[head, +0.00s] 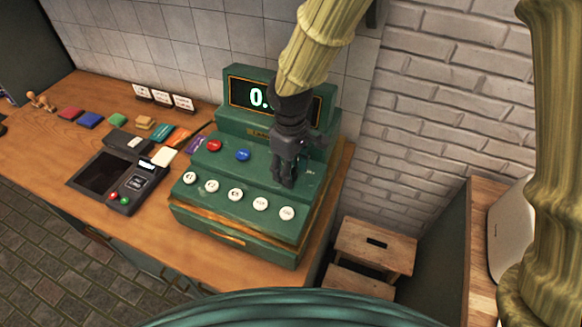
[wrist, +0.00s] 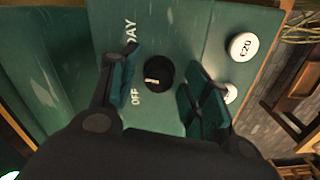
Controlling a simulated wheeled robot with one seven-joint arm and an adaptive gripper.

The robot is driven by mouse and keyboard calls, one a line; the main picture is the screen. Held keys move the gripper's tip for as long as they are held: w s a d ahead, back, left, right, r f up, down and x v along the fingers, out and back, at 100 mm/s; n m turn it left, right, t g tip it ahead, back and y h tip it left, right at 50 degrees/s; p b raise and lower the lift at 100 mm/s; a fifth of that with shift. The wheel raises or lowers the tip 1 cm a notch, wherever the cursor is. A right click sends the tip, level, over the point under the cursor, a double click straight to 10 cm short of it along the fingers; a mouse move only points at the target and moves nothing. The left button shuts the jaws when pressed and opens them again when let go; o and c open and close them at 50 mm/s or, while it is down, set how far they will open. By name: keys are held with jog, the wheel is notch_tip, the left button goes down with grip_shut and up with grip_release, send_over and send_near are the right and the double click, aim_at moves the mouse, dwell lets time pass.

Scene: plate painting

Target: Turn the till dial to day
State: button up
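The green till (head: 240,190) stands on the wooden counter, with a lit display on top. The till dial (wrist: 158,75) is a small black round knob with a pale pointer mark. In the wrist view the words DAY and OFF are printed beside it; the mark appears to point toward the OFF side, but the exact setting is hard to tell. My gripper (wrist: 165,85) is open, its two fingers on either side of the dial with gaps showing. In the head view my gripper (head: 286,180) is over the till's right side and hides the dial.
White round keys (head: 235,194) line the till's front slope, with a red button (head: 214,146) and a blue button (head: 242,154) behind them. A card terminal (head: 115,180) stands left of the till. A wooden step stool (head: 375,245) is right of the counter.

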jog(key=shift+r, duration=0.1)
notch_tip(320, 180, up, 12)
dwell(0.6)
